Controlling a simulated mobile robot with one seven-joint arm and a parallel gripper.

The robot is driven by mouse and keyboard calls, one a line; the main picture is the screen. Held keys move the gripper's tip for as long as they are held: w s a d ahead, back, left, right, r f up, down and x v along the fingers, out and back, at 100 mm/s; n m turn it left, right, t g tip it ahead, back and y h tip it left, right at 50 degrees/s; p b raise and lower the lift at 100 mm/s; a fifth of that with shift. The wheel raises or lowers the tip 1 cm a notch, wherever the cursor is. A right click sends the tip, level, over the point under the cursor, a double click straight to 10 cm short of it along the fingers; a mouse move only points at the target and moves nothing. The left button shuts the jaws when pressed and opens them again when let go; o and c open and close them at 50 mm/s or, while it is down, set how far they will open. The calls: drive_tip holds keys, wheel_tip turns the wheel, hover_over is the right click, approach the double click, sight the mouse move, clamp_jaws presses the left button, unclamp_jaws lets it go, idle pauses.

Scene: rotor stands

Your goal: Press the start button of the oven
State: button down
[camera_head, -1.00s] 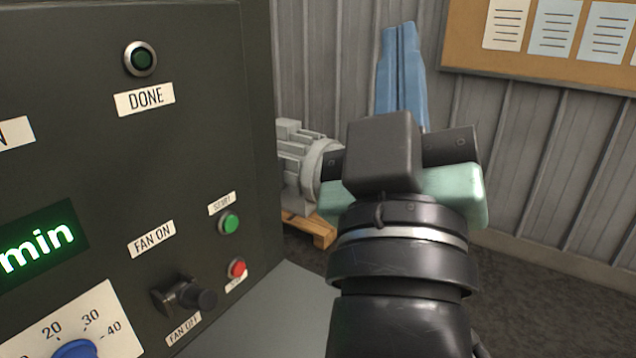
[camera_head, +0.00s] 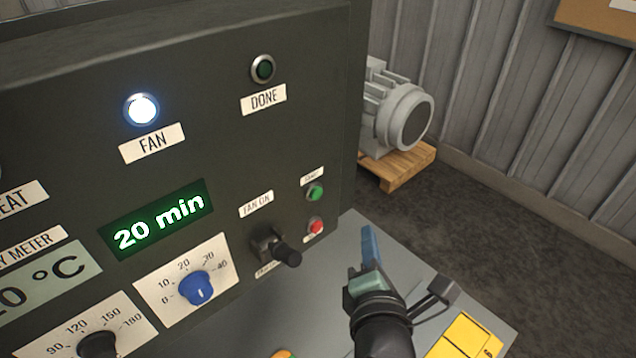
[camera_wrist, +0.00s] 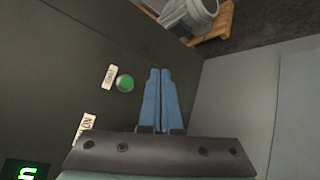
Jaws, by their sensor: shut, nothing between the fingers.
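The green start button (camera_head: 315,192) is on the right side of the dark oven panel (camera_head: 215,45), under a small label. It also shows in the wrist view (camera_wrist: 125,83), left of my fingertips. A red button (camera_head: 316,227) is just below it in the head view. My gripper (camera_head: 367,232) has blue fingers held together with nothing between them. In the head view it is to the lower right of the start button. In the wrist view the fingers (camera_wrist: 160,75) are beside the green button, apart from it in the picture. How far the tips are from the panel I cannot tell.
A black fan switch (camera_head: 275,248) sticks out left of the red button. A blue timer knob (camera_head: 196,290) is below the lit "20 min" display (camera_head: 158,220). The white FAN lamp (camera_head: 141,109) is lit; the DONE lamp (camera_head: 262,69) is dark. A grey motor (camera_head: 400,112) rests on a pallet (camera_head: 408,165).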

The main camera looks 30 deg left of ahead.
sight(316, 193)
drive_tip(key=shift+a, duration=0.15)
drive_tip(key=w+a+p, duration=0.2)
drive_tip(key=w+a, duration=0.1)
drive_tip(key=a, duration=0.5)
idle(0.5)
drive_tip(key=shift+a, duration=0.1)
idle(1.8)
drive_tip(key=shift+w+a, duration=0.15)
drive_tip(key=shift+a, duration=0.15)
